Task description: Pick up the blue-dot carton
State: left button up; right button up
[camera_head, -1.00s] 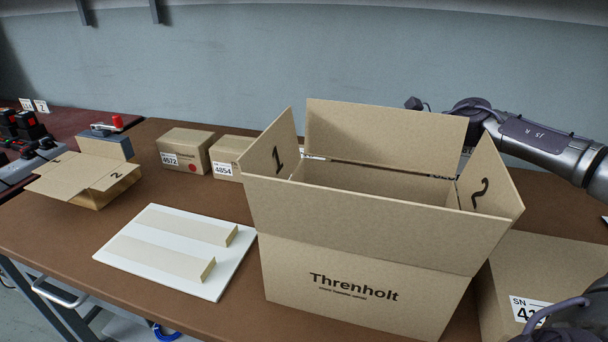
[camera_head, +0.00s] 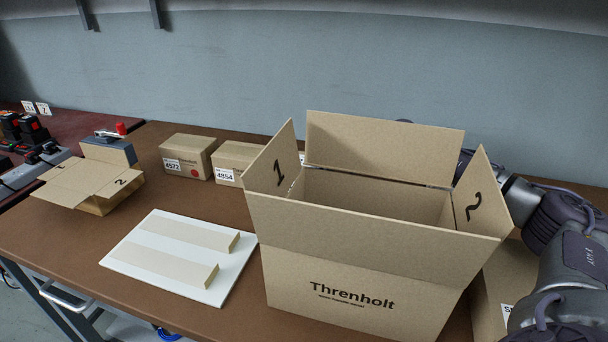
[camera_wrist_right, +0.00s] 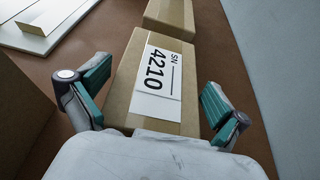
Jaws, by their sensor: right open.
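No blue dot shows in any view. In the right wrist view, a brown carton labelled SN 4210 (camera_wrist_right: 122,108) lies between the spread teal-padded fingers of my right gripper (camera_wrist_right: 150,97). The gripper is open, one finger on each side, with a visible gap at the right finger. In the head view, this gripper is hidden behind the large open box. A carton labelled 4572 (camera_head: 188,150) bears a red dot. A carton labelled 4854 (camera_head: 232,154) stands beside it, partly hidden by the box. My left gripper is out of view.
The large open Threnholt box (camera_head: 350,270) blocks the middle of the table. A white board with two strips (camera_head: 150,282) lies left of it. A flattish open carton (camera_head: 95,180) is further left. Another labelled carton (camera_head: 490,295) is at lower right. A wall is behind.

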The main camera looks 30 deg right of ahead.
jog(key=c, duration=1.2)
jog(key=shift+r, duration=0.1)
jog(key=shift+c, duration=0.4)
